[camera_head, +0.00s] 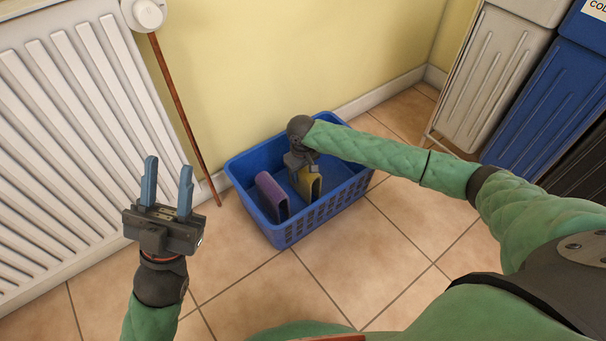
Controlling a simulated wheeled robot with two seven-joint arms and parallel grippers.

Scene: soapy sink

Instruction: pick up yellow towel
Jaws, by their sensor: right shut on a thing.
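The yellow towel (313,186) stands folded inside the blue basket (310,220) on the floor. My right gripper (303,172) reaches down into the basket from above and is shut on the yellow towel; its fingertips are mostly hidden. The towel's upper part is partly covered by the gripper. My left gripper (167,190) is open and empty, with its two blue fingers pointing up, to the left of the basket and apart from it.
A purple towel (272,197) stands in the basket, left of the yellow one. A white radiator (75,130) is on the left, with a copper pipe (177,105) beside it. White (490,80) and blue (555,100) bins stand at the right. Tiled floor is clear in front.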

